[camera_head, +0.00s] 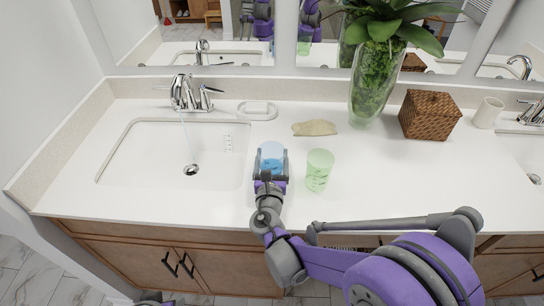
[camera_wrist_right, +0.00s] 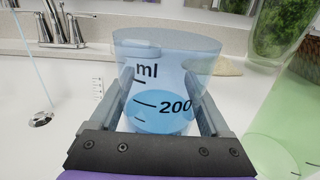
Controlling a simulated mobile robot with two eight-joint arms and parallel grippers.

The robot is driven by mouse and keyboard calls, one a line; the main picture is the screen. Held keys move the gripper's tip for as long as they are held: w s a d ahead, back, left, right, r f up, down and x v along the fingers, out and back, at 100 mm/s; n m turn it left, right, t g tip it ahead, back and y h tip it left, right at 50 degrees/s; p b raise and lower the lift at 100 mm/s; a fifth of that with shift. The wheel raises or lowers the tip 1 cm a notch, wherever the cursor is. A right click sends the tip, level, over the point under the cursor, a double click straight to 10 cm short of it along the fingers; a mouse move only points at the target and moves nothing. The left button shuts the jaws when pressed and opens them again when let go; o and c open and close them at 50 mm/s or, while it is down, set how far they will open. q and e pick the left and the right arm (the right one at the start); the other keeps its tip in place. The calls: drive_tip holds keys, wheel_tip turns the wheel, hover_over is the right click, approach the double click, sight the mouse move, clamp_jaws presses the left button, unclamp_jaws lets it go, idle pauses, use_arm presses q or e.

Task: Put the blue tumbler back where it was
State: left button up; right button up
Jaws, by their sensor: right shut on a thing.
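The blue tumbler (camera_head: 271,152) is translucent and upright, between the sink and the green tumbler. In the right wrist view the blue tumbler (camera_wrist_right: 165,55) shows "ml" and "200" marks, with bluish liquid near the 200 mark. My right gripper (camera_head: 272,168) is shut on it, with one finger on each side; in the wrist view the jaws (camera_wrist_right: 162,105) flank its wall. Its base is hidden, so I cannot tell whether it touches the counter. My left gripper is not clearly seen.
A green tumbler (camera_head: 319,170) stands close on the right. A thin water stream runs from the faucet (camera_head: 185,93) into the sink (camera_head: 135,160). Behind are a soap dish (camera_head: 257,110), a beige cloth-like item (camera_head: 314,128), a plant vase (camera_head: 373,85) and a woven box (camera_head: 430,115). Counter right of the green tumbler is clear.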

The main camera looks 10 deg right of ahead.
drive_tip(key=o, duration=1.2)
drive_tip(key=shift+f, duration=0.1)
drive_tip(key=shift+s+r, duration=0.15)
drive_tip(key=shift+r, duration=0.05)
drive_tip(key=v, duration=1.1)
drive_tip(key=shift+s+a, duration=0.15)
drive_tip(key=shift+s, duration=0.2)
